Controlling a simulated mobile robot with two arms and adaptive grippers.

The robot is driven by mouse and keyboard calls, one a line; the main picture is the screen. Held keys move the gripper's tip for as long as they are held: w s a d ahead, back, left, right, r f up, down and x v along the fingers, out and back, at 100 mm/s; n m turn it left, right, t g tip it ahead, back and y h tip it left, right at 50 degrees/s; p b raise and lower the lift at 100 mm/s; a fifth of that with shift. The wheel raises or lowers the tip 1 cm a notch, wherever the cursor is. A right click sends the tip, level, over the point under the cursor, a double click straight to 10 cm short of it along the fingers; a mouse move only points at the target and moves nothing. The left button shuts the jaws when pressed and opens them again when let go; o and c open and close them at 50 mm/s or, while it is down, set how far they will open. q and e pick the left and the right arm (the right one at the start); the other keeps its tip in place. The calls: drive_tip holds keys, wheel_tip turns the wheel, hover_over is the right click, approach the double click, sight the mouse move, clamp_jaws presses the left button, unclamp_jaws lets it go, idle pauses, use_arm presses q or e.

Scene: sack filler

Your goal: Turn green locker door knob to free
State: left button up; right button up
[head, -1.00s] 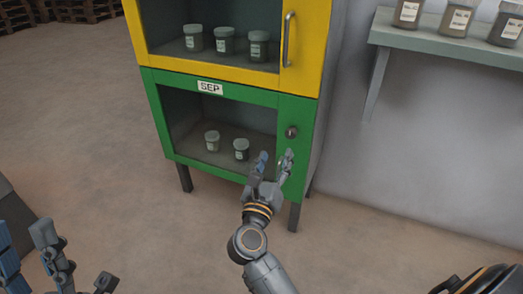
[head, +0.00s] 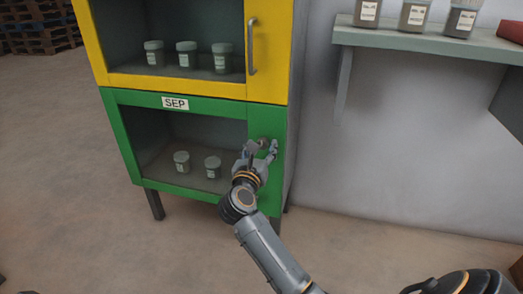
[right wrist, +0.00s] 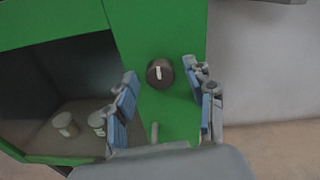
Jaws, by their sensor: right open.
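The green locker door (head: 190,195) is closed, with a window and a "SEP" label (head: 175,103). Its round dark knob (right wrist: 160,73) is on the right side of the door in the right wrist view, with a pale, roughly upright mark on its face. In the head view the knob (head: 264,142) is partly hidden by my gripper. My right gripper (head: 262,148) is open in front of the knob. In the right wrist view its fingers (right wrist: 165,95) stand left and right, with the knob ahead between their tips, apparently untouched. My left gripper is out of view.
A yellow locker (head: 270,85) with a bar handle (head: 252,46) sits above the green one. Jars (head: 182,161) stand behind the green door's window. A wall shelf (head: 430,38) with jars is at the right. The floor in front is clear.

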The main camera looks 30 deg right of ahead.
drive_tip(key=shift+w+d, duration=0.3)
drive_tip(key=shift+c, duration=0.2)
